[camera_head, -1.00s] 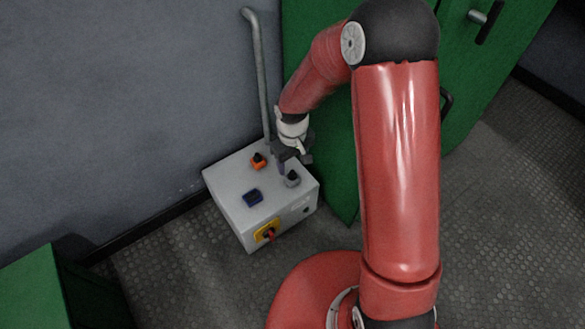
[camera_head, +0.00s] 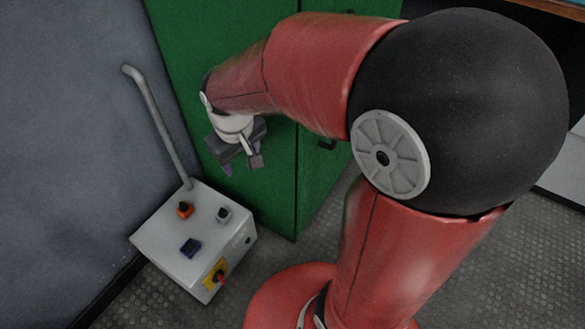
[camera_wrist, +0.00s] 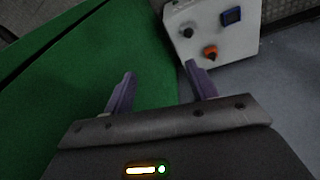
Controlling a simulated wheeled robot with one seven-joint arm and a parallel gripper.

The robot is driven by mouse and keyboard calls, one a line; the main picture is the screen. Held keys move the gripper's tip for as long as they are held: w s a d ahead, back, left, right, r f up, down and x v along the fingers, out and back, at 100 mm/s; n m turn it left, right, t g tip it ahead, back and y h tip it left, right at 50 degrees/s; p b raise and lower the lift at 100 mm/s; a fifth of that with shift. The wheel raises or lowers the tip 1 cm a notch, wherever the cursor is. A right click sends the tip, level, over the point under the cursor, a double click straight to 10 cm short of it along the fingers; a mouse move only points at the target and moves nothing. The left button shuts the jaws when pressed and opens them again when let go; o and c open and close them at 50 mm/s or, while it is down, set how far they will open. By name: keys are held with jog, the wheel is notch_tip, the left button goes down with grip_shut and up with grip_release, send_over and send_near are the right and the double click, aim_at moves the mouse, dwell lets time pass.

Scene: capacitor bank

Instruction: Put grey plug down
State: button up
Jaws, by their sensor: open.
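The grey plug (camera_head: 224,214) stands on the top face of a white box (camera_head: 150,238), near its right corner by the green cabinet. In the wrist view the plug (camera_wrist: 188,33) shows as a dark round top on the box. My gripper (camera_head: 241,168) is up in front of the green cabinet, above and apart from the plug. Its two purple fingers are spread, with nothing between them in the wrist view (camera_wrist: 160,88).
An orange plug (camera_head: 184,209) and a blue socket-like part (camera_head: 190,248) sit on the same box. A yellow plate with a red switch (camera_head: 219,275) is on its front side. A grey pipe (camera_head: 158,125) rises behind it. A green cabinet (camera_head: 270,190) stands close on the right.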

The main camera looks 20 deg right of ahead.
jog(key=s+d+r+m+t, duration=0.1)
jog(key=s+d+r+m, duration=0.1)
jog(key=s, duration=0.5)
jog(key=s+d+r+m+t, duration=0.2)
jog(key=s+d+r, duration=0.2)
jog(key=s+r, duration=0.2)
jog(key=shift+s+r, duration=0.2)
jog(key=shift+s, duration=0.5)
jog(key=shift+r, duration=0.1)
notch_tip(320, 180, up, 9)
jog(key=p, duration=0.9)
